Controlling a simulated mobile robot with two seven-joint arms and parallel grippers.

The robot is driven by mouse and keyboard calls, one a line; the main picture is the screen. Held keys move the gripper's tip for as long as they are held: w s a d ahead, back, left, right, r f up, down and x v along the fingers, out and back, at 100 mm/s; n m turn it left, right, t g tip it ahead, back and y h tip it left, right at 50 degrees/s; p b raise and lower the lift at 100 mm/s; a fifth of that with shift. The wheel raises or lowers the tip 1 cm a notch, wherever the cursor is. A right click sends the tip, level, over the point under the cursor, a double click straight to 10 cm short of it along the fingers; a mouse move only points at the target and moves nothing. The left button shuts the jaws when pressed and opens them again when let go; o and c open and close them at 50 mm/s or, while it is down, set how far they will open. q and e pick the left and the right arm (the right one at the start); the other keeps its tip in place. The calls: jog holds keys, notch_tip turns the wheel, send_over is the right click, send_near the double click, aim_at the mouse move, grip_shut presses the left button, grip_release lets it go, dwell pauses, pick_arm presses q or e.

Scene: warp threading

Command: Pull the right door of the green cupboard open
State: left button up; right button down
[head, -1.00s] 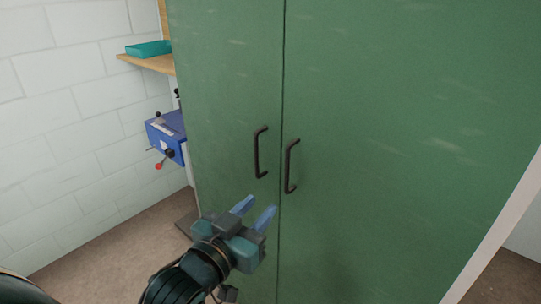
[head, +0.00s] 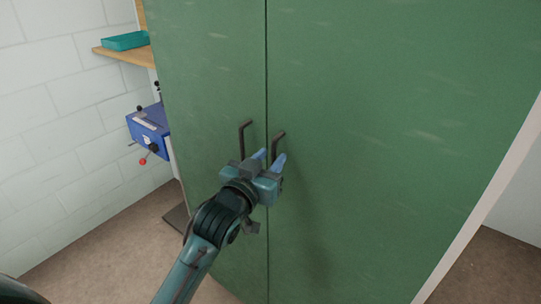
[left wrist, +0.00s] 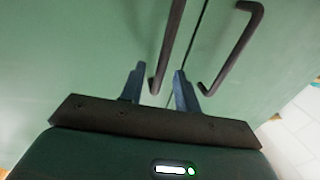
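The green cupboard's right door (head: 370,120) is shut, level with the left door (head: 215,90) at a narrow seam. The right door's dark bar handle (head: 278,138) is partly hidden behind my left gripper (head: 272,158). The left door's handle (head: 242,135) stands just to its left. In the left wrist view, the right door's handle (left wrist: 171,40) runs down between the two blue fingers of my left gripper (left wrist: 160,70), which are apart. The left door's handle (left wrist: 237,45) is outside them, to the right. I cannot tell whether a finger touches metal. My right gripper is out of view.
A blue box-like device (head: 148,132) with a red knob and a wooden shelf (head: 122,53) holding a teal tray (head: 125,41) are left of the cupboard. Brown floor (head: 95,245) is clear in front of the white wall.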

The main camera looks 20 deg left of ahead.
pick_arm(q)
jog(key=shift+w, duration=0.4)
grip_shut()
dwell(0.4)
